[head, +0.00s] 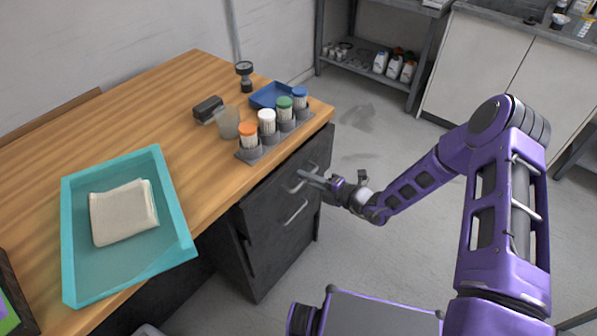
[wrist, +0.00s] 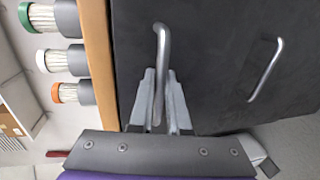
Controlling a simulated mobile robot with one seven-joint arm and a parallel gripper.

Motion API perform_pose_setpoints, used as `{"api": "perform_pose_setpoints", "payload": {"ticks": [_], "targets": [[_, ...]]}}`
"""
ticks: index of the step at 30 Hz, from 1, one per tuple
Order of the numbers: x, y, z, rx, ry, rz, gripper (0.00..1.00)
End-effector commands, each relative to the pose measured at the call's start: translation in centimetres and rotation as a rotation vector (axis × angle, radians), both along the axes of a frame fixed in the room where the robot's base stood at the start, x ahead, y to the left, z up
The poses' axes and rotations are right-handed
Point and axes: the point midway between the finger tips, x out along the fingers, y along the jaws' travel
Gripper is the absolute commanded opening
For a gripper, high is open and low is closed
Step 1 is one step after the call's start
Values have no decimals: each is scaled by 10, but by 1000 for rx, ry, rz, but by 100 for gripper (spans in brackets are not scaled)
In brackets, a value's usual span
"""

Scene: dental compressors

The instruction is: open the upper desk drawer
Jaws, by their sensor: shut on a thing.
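The desk's upper drawer (head: 275,203) has a dark front and a metal bar handle. My gripper (head: 306,176) is at this upper handle, reaching in from the right in the head view. In the wrist view, the fingers of my gripper (wrist: 160,102) are on both sides of the upper handle (wrist: 163,60), shut on its lower end. The lower drawer's handle (wrist: 266,70) is to the right in the wrist view and free. In the head view, the upper front seems to stand slightly out from the cabinet; how far is hard to tell.
On the wooden desktop (head: 140,110) are a teal tray (head: 70,240) with a folded cloth (head: 123,212), a rack (head: 248,156) with capped containers, a blue tray (head: 262,97) and a dark block (head: 208,108). The floor (head: 380,250) right of the drawers is clear.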

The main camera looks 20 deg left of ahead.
Motion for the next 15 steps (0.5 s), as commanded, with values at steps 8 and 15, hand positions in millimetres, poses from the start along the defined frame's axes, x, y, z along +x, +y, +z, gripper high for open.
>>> {"api": "perform_pose_setpoints", "payload": {"ticks": [8, 15], "targets": [[-27, -68, 2, -1, 5, -6, 0], [-51, -125, 1, -2, 4, -6, 0]]}}
